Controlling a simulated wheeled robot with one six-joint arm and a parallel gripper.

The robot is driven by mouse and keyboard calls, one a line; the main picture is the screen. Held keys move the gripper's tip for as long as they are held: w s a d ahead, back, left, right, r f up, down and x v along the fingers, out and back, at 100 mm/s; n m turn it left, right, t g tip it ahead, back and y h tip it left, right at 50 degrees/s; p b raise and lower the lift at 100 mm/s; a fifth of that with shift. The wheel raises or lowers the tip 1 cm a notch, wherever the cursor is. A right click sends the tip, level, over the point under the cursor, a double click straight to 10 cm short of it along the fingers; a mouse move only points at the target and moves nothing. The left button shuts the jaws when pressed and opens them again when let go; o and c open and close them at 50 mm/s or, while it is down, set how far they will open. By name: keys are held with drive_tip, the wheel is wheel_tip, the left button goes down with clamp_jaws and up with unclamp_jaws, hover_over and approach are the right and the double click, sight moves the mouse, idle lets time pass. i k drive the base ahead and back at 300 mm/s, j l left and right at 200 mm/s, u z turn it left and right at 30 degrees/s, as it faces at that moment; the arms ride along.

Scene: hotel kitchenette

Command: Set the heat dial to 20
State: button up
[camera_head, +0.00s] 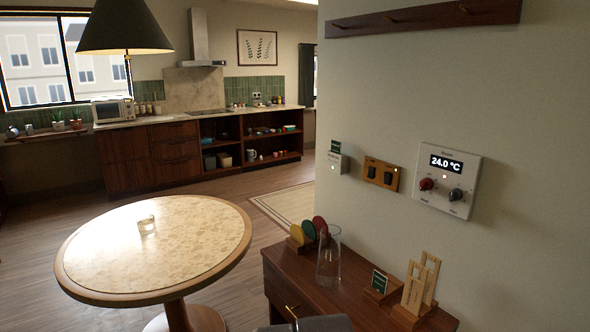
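A white thermostat panel (447,180) is fixed to the wall at the right. Its black display (446,163) reads 24.0 °C. Below the display are a red knob (426,184) on the left and a dark knob (456,195) on the right. The small print under the knobs is too blurred to read surely, so I cannot tell by label which is the heat dial.
A brown switch plate (381,174) and a small white box (338,163) are left of the panel. Below stands a dark wooden cabinet (345,300) with a glass carafe (328,262), coloured discs and wooden holders. A round table (150,250) stands left. A hook rail (420,17) hangs above.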

sight(427, 183)
drive_tip(key=z, duration=1.25)
